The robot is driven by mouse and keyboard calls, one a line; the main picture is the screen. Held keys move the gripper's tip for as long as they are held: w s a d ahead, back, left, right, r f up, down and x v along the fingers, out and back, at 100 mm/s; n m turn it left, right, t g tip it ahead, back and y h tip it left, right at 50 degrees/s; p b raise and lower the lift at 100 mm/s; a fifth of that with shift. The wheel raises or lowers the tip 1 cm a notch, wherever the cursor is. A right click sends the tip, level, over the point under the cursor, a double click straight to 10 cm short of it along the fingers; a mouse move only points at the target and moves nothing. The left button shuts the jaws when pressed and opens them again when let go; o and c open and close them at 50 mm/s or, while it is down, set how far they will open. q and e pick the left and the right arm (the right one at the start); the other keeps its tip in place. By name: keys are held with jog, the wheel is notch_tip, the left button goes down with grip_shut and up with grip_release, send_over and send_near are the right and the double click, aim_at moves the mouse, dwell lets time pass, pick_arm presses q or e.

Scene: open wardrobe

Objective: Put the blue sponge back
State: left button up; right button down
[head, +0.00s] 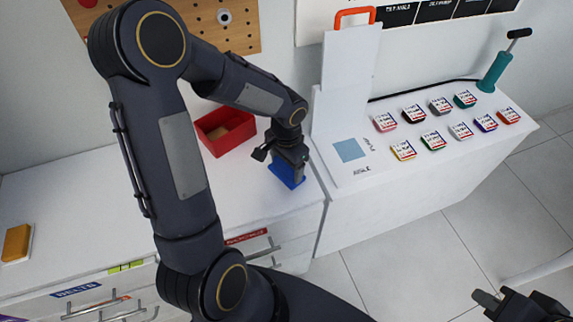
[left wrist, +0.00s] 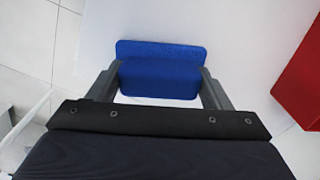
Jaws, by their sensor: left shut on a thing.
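The blue sponge (head: 285,174) is at the right end of the white counter (head: 90,190), below my left gripper (head: 289,165). In the left wrist view the blue sponge (left wrist: 160,72) sits between the two fingers of my left gripper (left wrist: 160,82), which touch its left and right sides. I cannot tell whether the sponge rests on the counter or is held just above it. My right gripper (head: 512,303) is at the bottom right corner, partly cut off, over the floor, far from the sponge.
A red bin (head: 240,133) with a tan item inside stands behind the sponge. A white stand (head: 340,110) with a light-blue square (head: 349,151) is to the right. Several small labelled packs and a teal pump (head: 493,72) stand beyond it. An orange block (head: 17,243) lies far left.

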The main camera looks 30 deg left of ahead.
pick_arm(q)
jog(key=shift+f, duration=0.35)
jog(key=o, duration=0.9)
jog(key=shift+o, duration=0.2)
notch_tip(320, 180, up, 12)
jog(key=s+d+r+n+t+h, duration=0.2)
jog(key=s, duration=0.6)
jog(key=s+d+r+n+t+h, duration=0.1)
jog(key=s+d+r+n+t, duration=0.1)
jog(key=s, duration=0.7)
jog(key=shift+r+n+t+h+p, duration=0.4)
jog(key=shift+r+n+t, duration=0.3)
jog(key=shift+t, duration=0.1)
jog(key=shift+d, duration=0.1)
